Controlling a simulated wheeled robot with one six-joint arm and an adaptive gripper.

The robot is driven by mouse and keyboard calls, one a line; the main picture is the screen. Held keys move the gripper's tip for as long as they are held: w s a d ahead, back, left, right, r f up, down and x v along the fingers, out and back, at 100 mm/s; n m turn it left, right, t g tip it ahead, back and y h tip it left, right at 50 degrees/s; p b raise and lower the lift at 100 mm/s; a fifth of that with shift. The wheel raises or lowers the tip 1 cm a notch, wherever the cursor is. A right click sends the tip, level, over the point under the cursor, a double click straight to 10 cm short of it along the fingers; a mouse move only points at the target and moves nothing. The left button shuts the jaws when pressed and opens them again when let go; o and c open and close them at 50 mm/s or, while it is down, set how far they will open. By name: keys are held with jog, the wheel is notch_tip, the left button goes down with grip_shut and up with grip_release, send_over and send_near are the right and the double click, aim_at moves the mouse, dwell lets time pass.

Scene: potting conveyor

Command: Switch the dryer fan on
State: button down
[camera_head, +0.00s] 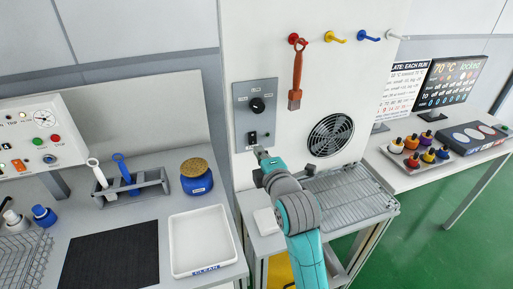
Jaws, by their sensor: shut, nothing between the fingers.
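A grey control panel (241,112) is on the white wall of the central unit. It carries a black round knob (257,105) and, lower down, a small black switch (252,137). I cannot tell the switch's position. A round dark fan grille (330,135) is in the same wall, right of the panel. My gripper (259,150) is shut and empty, with its tip just below and beside the switch. I cannot tell whether it touches. My teal arm comes up from the bottom of the view.
A wire rack (350,195) lies below the fan. A red brush (296,80) hangs above on a hook. Left are a white tray (200,240), a blue jar (197,180) and a grey tool holder (150,182). Right are small bottles (411,142) and screens (452,82).

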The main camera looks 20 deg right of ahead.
aim_at(254, 144)
jog(key=shift+w+f, duration=0.2)
jog(key=shift+w, duration=1.35)
jog(key=shift+w+f, duration=0.1)
jog(key=shift+w, duration=0.15)
